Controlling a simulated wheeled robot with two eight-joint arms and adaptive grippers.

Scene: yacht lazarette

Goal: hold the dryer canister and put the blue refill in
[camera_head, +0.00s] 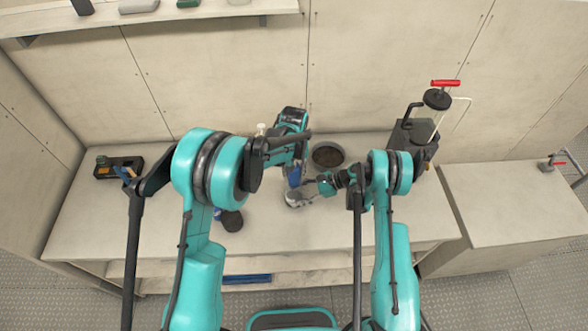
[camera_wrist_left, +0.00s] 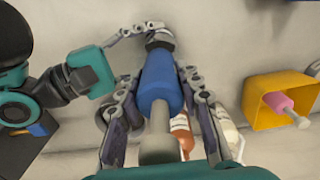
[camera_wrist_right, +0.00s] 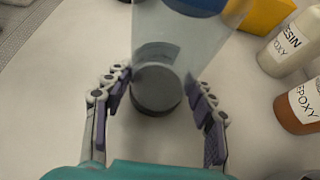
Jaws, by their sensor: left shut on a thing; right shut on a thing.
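The blue refill (camera_wrist_left: 160,85) has a grey stem pointing toward the left wrist camera. My left gripper (camera_wrist_left: 163,100) is shut on it, with one finger on each side; in the head view this gripper (camera_head: 294,165) is above the worktop. The clear dryer canister (camera_wrist_right: 160,60) stands with its dark base on the worktop in the right wrist view. My right gripper (camera_wrist_right: 153,105) is shut around its lower part. The refill's blue shows at the canister's upper part in that view. I cannot tell how deep the refill sits in it.
A yellow holder (camera_wrist_left: 255,105) with a pink piece, a resin bottle (camera_wrist_right: 288,48) and an epoxy bottle (camera_wrist_right: 300,108) stand close by. A dark round pot (camera_head: 327,155) is behind. A red-handled pump (camera_head: 437,98) stands at right, a black tray (camera_head: 118,172) at far left.

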